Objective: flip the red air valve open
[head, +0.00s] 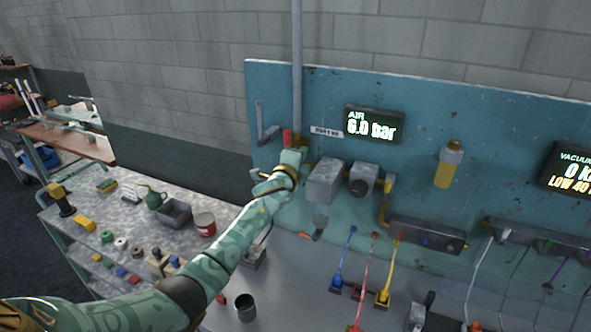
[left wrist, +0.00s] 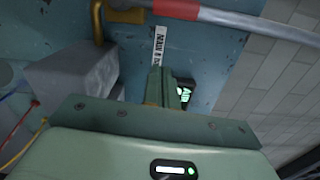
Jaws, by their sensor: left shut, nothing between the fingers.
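The red valve handle (head: 287,137) shows as a small upright red piece beside the lower end of the grey vertical pipe (head: 297,75) on the teal panel. In the left wrist view the red piece (left wrist: 175,8) lies in line with the pipe (left wrist: 245,25), next to a brass fitting (left wrist: 125,16). My left gripper (head: 293,156) is just below the red piece, shut and empty; its closed fingers (left wrist: 168,88) also show in the left wrist view. It hides the valve's body in the head view. The air display (head: 374,125) reads 6.0 bar. My right gripper is not in view.
A grey box (head: 325,181) and a round-faced regulator (head: 362,180) sit right of my left gripper. An L-shaped bracket (head: 264,125) is to its left. Coloured hoses hang at the right. A red can (head: 204,224) and a dark cup (head: 245,307) stand below.

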